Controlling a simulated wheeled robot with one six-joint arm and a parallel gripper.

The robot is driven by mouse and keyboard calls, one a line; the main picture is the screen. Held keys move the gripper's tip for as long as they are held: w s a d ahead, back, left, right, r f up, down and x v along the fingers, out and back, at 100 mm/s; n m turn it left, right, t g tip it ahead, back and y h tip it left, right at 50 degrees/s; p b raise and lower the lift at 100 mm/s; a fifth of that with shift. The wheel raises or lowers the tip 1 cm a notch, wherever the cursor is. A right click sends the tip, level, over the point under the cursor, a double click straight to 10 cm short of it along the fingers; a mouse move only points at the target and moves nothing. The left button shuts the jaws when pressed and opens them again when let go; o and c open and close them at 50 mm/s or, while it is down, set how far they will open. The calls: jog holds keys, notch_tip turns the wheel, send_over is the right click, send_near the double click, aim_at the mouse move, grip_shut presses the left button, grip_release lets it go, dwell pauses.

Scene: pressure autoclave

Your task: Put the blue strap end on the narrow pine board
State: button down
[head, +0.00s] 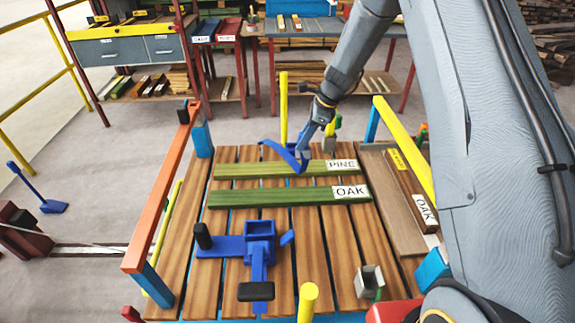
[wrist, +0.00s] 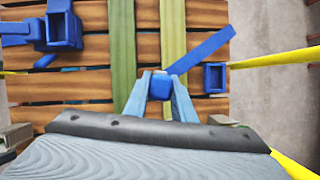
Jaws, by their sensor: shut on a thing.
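My gripper (head: 303,158) is shut on the blue strap end (head: 284,152) over the far part of the slatted table. In the wrist view my gripper (wrist: 160,90) pinches a blue block, and a flat blue bar (wrist: 203,50) slants up and right from it. The green board labelled PINE (head: 250,171) lies just below the strap end; in the wrist view it is the right-hand green strip (wrist: 173,35). I cannot tell whether the strap end touches it. A green board labelled OAK (head: 270,198) lies nearer, parallel to it.
A blue clamp-like fixture (head: 260,252) with black knobs stands on the near slats. An orange rail (head: 160,200) borders the left and a yellow rail (head: 402,150) the right. A brown board with an OAK label (head: 410,192) lies at the right. A small blue socket (wrist: 214,77) stands right of my gripper.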

jog(key=w+a+r+m+t+h+p, duration=0.1)
jog(key=w+a+m+t, duration=0.1)
jog(key=w+m, duration=0.4)
jog(key=m+p, duration=0.1)
jog(key=p, duration=0.2)
send_over(295, 167)
jog(key=shift+w+f, duration=0.1)
jog(key=shift+f, duration=4.9)
jog(key=shift+f, duration=0.1)
jog(key=c, duration=1.5)
grip_release()
jog(key=shift+f, duration=0.1)
